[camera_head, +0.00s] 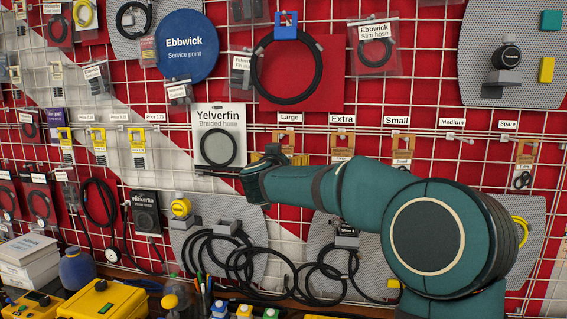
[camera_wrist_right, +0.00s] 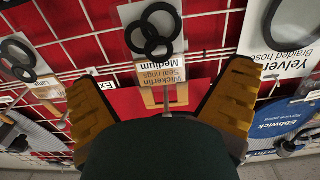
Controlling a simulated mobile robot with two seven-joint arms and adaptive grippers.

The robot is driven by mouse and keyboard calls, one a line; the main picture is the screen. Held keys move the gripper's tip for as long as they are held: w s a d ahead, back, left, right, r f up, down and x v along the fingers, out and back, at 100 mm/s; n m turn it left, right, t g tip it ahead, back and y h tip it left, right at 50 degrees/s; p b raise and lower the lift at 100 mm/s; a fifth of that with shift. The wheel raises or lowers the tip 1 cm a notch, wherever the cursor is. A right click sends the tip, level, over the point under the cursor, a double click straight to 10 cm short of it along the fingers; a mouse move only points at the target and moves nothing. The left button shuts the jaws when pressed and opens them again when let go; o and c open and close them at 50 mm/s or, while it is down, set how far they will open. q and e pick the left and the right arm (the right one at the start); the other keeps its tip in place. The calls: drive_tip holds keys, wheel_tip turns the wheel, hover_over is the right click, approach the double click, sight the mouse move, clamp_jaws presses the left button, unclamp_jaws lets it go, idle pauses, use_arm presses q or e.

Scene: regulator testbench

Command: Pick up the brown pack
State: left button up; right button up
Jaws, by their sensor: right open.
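Brown packs with white labels hang in a row on the wall; one (camera_head: 283,139) is under the "Large" sign, others under "Extra" (camera_head: 341,146), "Small" (camera_head: 402,148) and "Spare" (camera_head: 524,160). In the right wrist view, upside down, a brown pack (camera_wrist_right: 172,99) with a "Seal rings Medium" label and black rings lies between my open fingers. My right gripper (camera_head: 281,154) covers the lower part of the pack under "Large" in the head view. It also shows in the wrist view (camera_wrist_right: 160,85), its fingers apart on both sides of the pack; I cannot tell contact. My left gripper is not in view.
A braided hose pack (camera_head: 220,137) hangs just left of my right gripper. Black hoses (camera_head: 235,262) hang below my arm. Another ring pack (camera_wrist_right: 48,90) is beside my finger in the wrist view. Yellow cases (camera_head: 103,300) stand at the lower left.

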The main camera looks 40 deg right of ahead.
drive_tip(key=x, duration=0.3)
drive_tip(key=shift+d+f, duration=0.15)
drive_tip(key=shift+c, duration=0.3)
drive_tip(key=c, duration=1)
